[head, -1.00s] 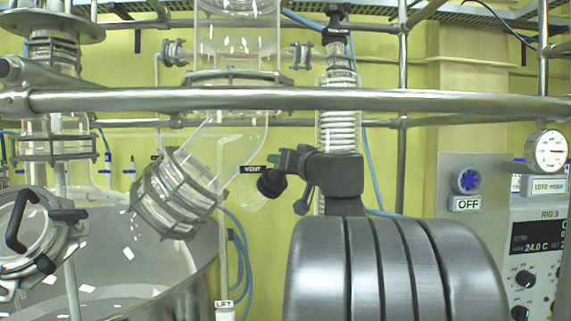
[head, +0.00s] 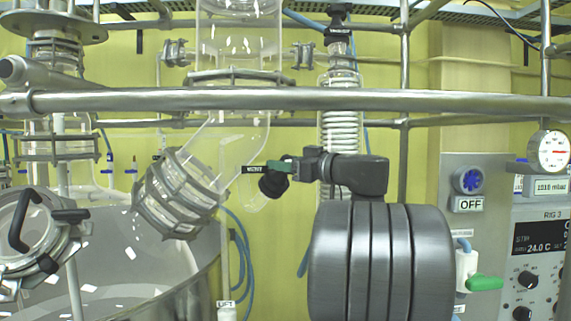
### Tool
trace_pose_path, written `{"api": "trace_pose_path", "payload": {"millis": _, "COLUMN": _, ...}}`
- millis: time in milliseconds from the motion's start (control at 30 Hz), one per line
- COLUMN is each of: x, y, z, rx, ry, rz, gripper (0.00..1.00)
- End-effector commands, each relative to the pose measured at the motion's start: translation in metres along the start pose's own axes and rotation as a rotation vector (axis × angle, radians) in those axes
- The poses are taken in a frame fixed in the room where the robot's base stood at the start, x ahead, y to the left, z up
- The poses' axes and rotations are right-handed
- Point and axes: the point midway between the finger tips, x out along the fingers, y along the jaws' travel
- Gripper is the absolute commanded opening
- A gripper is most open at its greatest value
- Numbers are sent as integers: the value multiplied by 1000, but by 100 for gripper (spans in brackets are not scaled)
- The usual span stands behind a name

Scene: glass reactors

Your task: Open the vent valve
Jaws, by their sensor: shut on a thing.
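The vent valve has a black round body (head: 273,184) in the middle of the head view, beside the angled glass pipe. A small dark VENT label (head: 255,170) sits at its left. Its green handle (head: 279,166) lies about level across the top of the body. My gripper (head: 298,167) comes from the right and is shut on the right part of the green handle. The jaws hide that end of the handle, and the exact grip is small in view.
A steel rail (head: 300,100) crosses above my gripper. A glass condenser coil (head: 339,125) stands close behind it. A pressure gauge (head: 552,151) stands above.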

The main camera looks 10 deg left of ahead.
Motion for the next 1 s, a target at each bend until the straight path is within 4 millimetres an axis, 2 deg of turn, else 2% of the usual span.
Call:
{"api": "trace_pose_path", "payload": {"millis": 500, "x": 0, "y": -4, "z": 2, "rx": -294, "ry": -2, "rz": -329, "gripper": 22}}
{"api": "trace_pose_path", "payload": {"millis": 1000, "x": -1, "y": -7, "z": 2, "rx": -409, "ry": -2, "rz": -457, "gripper": 22}}
